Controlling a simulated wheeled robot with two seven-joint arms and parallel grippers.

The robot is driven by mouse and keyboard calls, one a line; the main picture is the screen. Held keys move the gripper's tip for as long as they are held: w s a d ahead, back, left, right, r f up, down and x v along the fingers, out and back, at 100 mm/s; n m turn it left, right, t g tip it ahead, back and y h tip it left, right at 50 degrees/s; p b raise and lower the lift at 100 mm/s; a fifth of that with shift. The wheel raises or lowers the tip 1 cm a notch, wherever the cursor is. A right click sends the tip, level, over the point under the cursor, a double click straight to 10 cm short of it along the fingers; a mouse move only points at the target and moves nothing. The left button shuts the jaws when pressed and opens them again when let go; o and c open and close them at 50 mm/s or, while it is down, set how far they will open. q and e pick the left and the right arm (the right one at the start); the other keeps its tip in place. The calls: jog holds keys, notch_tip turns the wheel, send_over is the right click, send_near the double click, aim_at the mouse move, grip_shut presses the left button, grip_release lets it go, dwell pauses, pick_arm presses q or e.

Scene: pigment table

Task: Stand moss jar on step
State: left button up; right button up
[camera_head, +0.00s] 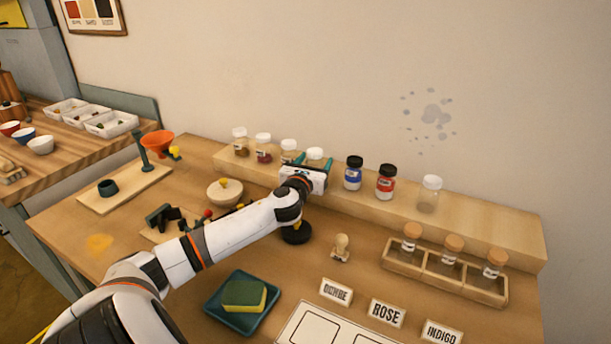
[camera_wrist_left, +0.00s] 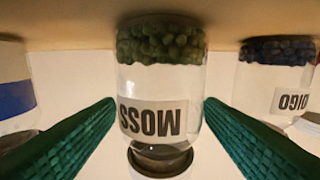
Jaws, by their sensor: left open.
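The moss jar (camera_head: 315,153) is clear glass with a pale cap in the head view and stands on the long wooden step (camera_head: 460,214). In the left wrist view the picture is inverted, and the moss jar (camera_wrist_left: 160,90) shows green pigment at its base, against the wood, and an upside-down MOSS label. My left gripper (camera_head: 312,161) is open, with one green finger on each side of the jar. In the wrist view (camera_wrist_left: 160,118) gaps show between fingers and glass. My gripper hides the jar's lower part in the head view. My right gripper is not in view.
The indigo jar (camera_wrist_left: 275,75) stands close on one side, a blue-labelled jar (camera_head: 353,173) on the other. A red-labelled jar (camera_head: 386,182) and an empty-looking jar (camera_head: 430,195) stand farther right. A corked-bottle rack (camera_head: 440,278) and a small stamp (camera_head: 341,248) lie in front.

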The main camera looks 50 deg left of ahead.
pick_arm(q)
jog(key=v, duration=1)
jog(key=shift+r, duration=0.15)
